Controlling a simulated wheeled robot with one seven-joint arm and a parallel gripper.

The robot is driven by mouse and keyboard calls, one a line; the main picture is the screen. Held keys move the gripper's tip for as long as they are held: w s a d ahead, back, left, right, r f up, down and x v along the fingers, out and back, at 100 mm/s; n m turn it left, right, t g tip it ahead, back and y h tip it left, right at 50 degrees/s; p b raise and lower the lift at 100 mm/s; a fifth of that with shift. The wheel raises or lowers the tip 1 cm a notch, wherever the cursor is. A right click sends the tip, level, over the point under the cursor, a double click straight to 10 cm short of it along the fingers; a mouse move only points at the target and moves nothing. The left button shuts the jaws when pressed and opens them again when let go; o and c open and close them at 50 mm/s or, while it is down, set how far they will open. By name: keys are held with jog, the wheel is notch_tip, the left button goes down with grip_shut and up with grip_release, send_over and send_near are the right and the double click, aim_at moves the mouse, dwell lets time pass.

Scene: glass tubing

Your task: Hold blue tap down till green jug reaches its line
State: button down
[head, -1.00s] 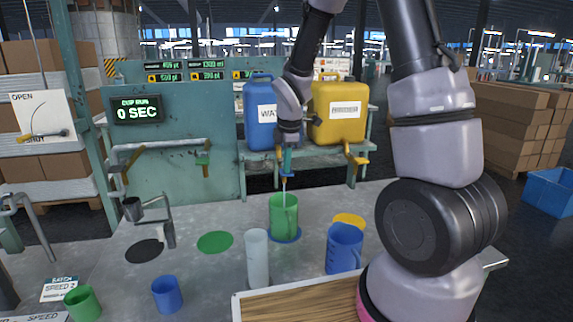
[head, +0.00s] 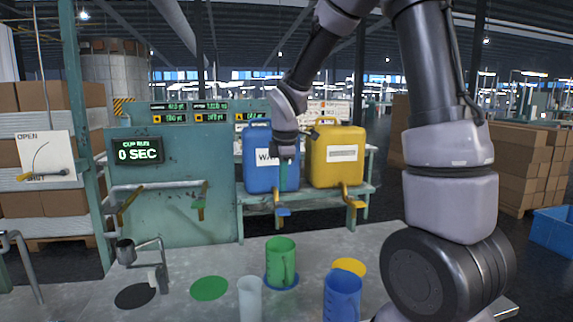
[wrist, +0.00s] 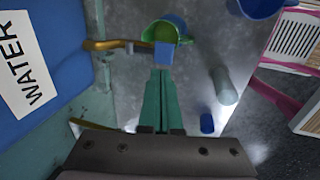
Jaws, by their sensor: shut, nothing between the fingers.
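The blue tap (head: 283,211) sticks out below the blue water container (head: 258,160). The green jug (head: 280,252) stands upright on a blue disc (head: 270,282) beneath it. No stream shows between tap and jug. My gripper (head: 288,190) is shut and empty, pointing down just above the tap with a small gap. In the wrist view the closed teal fingers (wrist: 163,72) end near the blue tap lever (wrist: 165,55), with the green jug (wrist: 160,33) beyond. The jug's line and liquid level cannot be made out.
A yellow container (head: 336,158) with a yellow tap (head: 354,202) stands to the right. A blue jug (head: 342,297) and a pale cylinder (head: 249,300) stand in front. A green disc (head: 209,288) lies bare at left. The display (head: 137,150) reads 0 SEC.

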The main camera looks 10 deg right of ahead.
jog(key=w+v, duration=0.1)
jog(key=v, duration=0.4)
jog(key=shift+s+d+r, duration=0.15)
jog(key=shift+s+r, duration=0.15)
jog(key=shift+r, duration=0.25)
jog(key=s+d+r+m+t+y, duration=0.1)
jog(key=s+d+r+m, duration=0.3)
jog(key=s+m, duration=0.6)
jog(key=s+d+r+m+t+y, duration=0.1)
jog(key=s+d+r+m+t, duration=0.2)
jog(key=s+m, duration=0.7)
notch_tip(320, 180, up, 3)
jog(key=shift+d+f+m+t, duration=0.1)
jog(key=shift+d+m+t, duration=0.3)
jog(key=shift+m, duration=0.7)
jog(key=shift+s+d, duration=0.1)
